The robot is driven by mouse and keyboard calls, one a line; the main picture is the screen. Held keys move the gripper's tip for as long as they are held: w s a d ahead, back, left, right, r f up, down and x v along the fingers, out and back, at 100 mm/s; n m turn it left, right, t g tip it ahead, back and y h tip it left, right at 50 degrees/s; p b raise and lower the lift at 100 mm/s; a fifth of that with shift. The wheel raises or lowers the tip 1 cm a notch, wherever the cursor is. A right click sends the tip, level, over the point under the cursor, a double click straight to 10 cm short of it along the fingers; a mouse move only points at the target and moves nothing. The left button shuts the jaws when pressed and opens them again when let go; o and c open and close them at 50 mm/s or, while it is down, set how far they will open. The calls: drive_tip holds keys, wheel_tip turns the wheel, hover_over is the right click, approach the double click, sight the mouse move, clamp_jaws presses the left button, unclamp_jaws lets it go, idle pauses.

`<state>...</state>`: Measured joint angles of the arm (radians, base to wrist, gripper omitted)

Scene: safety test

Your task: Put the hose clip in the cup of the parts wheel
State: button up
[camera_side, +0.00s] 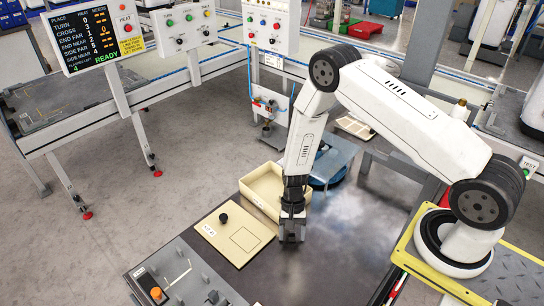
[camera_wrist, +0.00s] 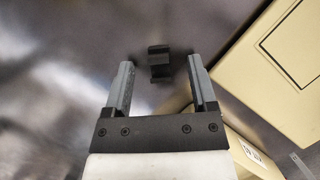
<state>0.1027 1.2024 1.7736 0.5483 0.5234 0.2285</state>
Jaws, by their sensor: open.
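A small black part that looks like the hose clip (camera_wrist: 159,72) lies on the dark table in the wrist view. My gripper (camera_wrist: 160,63) is open, with a grey finger on each side of the clip in the picture; I cannot tell how far above it the fingertips are. In the side view my gripper (camera_side: 291,240) points down, low over the table, and the clip cannot be made out there.
A beige plate (camera_side: 238,247) with a black knob (camera_side: 223,217) lies left. A grey control panel (camera_side: 190,278) is front left. The table (camera_side: 345,235) is clear to the right.

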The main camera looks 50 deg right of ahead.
idle(0.5)
clamp_jaws()
drive_tip(key=shift+r, duration=0.15)
drive_tip(key=shift+r, duration=0.45)
drive_tip(key=s+r, duration=1.1)
drive_tip(key=s, duration=0.3)
drive_tip(key=shift+d+r, duration=0.15)
drive_tip(key=shift+r, duration=0.2)
